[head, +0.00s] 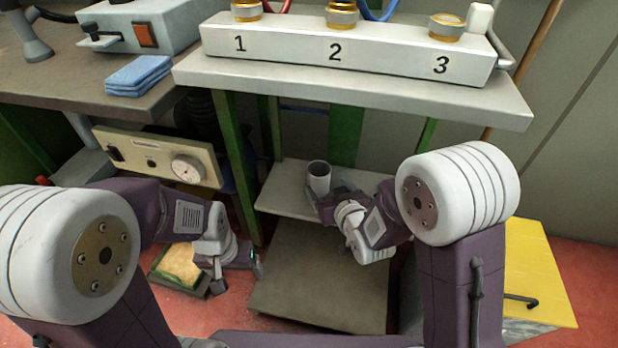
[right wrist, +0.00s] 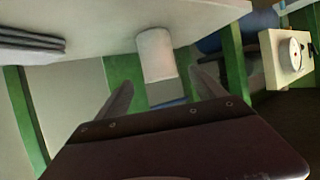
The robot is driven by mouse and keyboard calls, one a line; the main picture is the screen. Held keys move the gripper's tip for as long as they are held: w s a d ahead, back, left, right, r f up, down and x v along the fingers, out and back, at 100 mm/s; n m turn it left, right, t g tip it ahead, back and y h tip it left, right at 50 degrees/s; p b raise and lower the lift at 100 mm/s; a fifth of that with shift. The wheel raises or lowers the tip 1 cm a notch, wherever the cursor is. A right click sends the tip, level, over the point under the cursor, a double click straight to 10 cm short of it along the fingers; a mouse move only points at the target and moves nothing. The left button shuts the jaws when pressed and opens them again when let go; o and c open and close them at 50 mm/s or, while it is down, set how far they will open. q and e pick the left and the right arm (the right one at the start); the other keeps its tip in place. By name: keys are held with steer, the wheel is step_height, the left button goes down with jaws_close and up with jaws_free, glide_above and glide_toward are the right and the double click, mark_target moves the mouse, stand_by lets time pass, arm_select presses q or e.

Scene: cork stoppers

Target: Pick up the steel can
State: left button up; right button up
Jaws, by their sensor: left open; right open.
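The steel can (head: 319,178) is a grey open-topped cylinder standing upright on the shelf under the numbered bench. My right gripper (head: 327,205) is on the near side of the can, partly overlapping its lower part in the head view. In the right wrist view, where the scene appears upside down, the can (right wrist: 155,55) is ahead, beyond the spread fingertips (right wrist: 161,82), roughly between them. A gap shows there, so the right gripper is open and empty. My left gripper (head: 258,266) is low at the left, well away from the can; its fingers are small and hard to make out.
The shelf (head: 283,188) has bare room left of the can. The bench top (head: 400,92) overhangs behind and above it, with green legs (head: 236,165) beside. A lower board (head: 310,290) is clear. A tray of tan material (head: 180,262) lies near my left gripper.

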mark_target(323, 179)
steer(key=shift+w+r, duration=0.2)
steer(key=shift+w, duration=0.05)
steer(key=shift+s+r, duration=0.15)
steer(key=x, duration=0.3)
steer(key=shift+w, duration=0.2)
steer(key=b+x, duration=0.3)
steer(key=x, duration=0.2)
steer(key=shift+w, duration=0.2)
